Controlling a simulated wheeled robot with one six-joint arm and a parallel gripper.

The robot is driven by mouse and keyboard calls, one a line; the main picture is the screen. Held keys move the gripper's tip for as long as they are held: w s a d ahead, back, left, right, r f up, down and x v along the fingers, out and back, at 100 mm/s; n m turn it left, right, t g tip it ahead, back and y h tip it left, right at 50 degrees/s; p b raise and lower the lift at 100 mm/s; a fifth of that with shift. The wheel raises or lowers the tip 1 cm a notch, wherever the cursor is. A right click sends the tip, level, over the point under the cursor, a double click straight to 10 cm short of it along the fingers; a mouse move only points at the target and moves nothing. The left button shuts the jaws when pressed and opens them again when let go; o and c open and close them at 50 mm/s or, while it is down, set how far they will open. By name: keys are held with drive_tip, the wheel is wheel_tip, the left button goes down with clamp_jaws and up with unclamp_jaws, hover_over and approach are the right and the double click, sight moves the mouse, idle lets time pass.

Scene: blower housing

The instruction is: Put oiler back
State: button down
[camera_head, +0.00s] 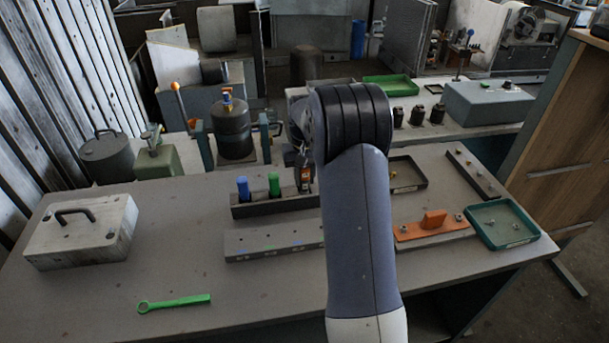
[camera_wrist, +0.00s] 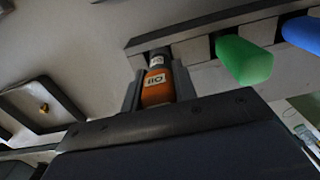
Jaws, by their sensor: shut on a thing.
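The oiler (camera_wrist: 158,88) is a small bottle with an orange body, a dark upper part and a white label reading OIL. In the wrist view my gripper (camera_wrist: 157,80) is shut on it, one finger on each side. The oiler's far end meets the rack (camera_wrist: 225,20) at its end slot; I cannot tell if it is fully seated. In the head view the oiler (camera_head: 305,178) is partly hidden by my gripper (camera_head: 301,163), at the right part of the dark rack (camera_head: 272,208). A blue handle (camera_head: 243,188) and a green handle (camera_head: 274,184) stand in the rack.
A grey drilled bar (camera_head: 270,240) lies in front of the rack. A green wrench (camera_head: 174,302) and a grey box with a handle (camera_head: 82,235) are at left. An orange part (camera_head: 432,224), a dark tray (camera_head: 405,174) and a green tray (camera_head: 502,225) are at right.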

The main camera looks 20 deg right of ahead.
drive_tip(key=c, duration=0.6)
unclamp_jaws()
drive_tip(key=shift+r+p, duration=3.1)
drive_tip(key=shift+r, duration=0.95)
drive_tip(key=shift+f, duration=0.15)
wheel_tip(320, 180, down, 8)
drive_tip(key=b, duration=0.6)
